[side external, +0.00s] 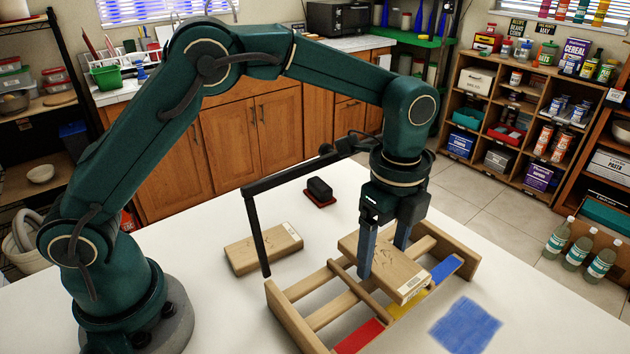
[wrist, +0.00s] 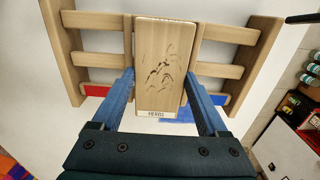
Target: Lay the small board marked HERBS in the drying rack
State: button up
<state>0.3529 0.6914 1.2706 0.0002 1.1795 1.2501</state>
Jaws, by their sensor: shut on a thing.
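The small wooden board marked HERBS (wrist: 163,68) is between the two blue fingers of my gripper (wrist: 163,92). My gripper (side external: 385,262) points down from above and is shut on the board's sides. The wooden drying rack (side external: 288,318) has slatted rails, dividers and coloured strips of red, yellow and blue along its front. In the wrist view the board lies between two dividers of the rack (wrist: 73,60). I cannot tell whether it rests on the rails.
Another wooden board (side external: 264,249) lies on the white table left of the rack. A black block on a red base (side external: 319,191) stands behind it. A blue square (side external: 465,324) marks the table at the front right. The table's left front is clear.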

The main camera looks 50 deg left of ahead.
jog(key=shift+f, duration=0.75)
jog(key=o, duration=1.3)
jog(key=shift+r, duration=0.1)
jog(key=shift+r, duration=3.95)
